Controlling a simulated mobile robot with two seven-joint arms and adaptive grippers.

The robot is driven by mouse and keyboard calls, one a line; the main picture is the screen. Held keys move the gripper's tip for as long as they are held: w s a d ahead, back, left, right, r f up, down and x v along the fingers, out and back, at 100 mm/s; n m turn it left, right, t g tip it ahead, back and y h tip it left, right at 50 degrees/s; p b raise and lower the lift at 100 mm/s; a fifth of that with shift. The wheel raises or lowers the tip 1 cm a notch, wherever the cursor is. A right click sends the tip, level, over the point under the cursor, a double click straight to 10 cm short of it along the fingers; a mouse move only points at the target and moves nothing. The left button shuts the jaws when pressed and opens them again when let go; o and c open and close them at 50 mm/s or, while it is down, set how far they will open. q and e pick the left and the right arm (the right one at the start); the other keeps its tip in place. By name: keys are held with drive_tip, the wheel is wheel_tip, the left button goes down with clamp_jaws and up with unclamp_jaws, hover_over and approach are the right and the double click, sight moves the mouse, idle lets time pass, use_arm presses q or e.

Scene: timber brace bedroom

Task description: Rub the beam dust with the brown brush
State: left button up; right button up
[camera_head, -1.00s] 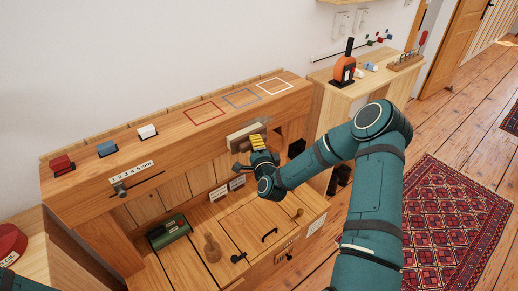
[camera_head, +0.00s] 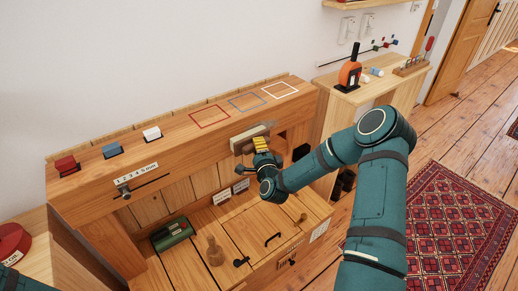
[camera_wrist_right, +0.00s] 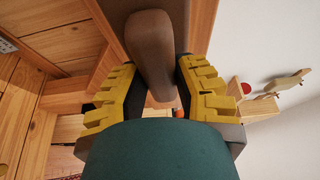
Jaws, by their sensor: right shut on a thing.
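The brown brush (camera_head: 246,139) is against the front face of the timber beam (camera_head: 195,152), right of the beam's middle. My right gripper (camera_head: 259,146) is shut on the brush from the front. In the right wrist view, the brush's brown handle (camera_wrist_right: 151,50) stands between the yellow finger pads of the right gripper (camera_wrist_right: 157,88). A greyish smear of beam dust (camera_head: 266,127) shows on the beam just right of the brush; any dust under the brush is hidden. My left gripper is not in view; only a bit of teal arm shows at bottom left.
Red, blue and white blocks (camera_head: 152,133) sit on the beam top, left of three coloured outlines (camera_head: 247,101). Below are a green box (camera_head: 171,234) and a wooden knobbed tool (camera_head: 214,250).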

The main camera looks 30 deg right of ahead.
drive_tip(key=shift+w, duration=0.7)
clamp_jaws()
drive_tip(key=shift+w+d+b, duration=0.1)
drive_tip(key=shift+d+b, duration=0.75)
drive_tip(key=shift+d, duration=0.8)
drive_tip(key=w+d, duration=0.1)
drive_tip(key=d, duration=1.3)
drive_tip(key=shift+w+a, duration=0.1)
drive_tip(key=shift+a, duration=0.05)
drive_tip(key=shift+s+a, duration=0.2)
drive_tip(key=shift+a, duration=2.1)
drive_tip(key=shift+s+a, duration=0.2)
drive_tip(key=shift+a, duration=2.15)
drive_tip(key=shift+s+a, duration=0.2)
drive_tip(key=shift+a, duration=3.75)
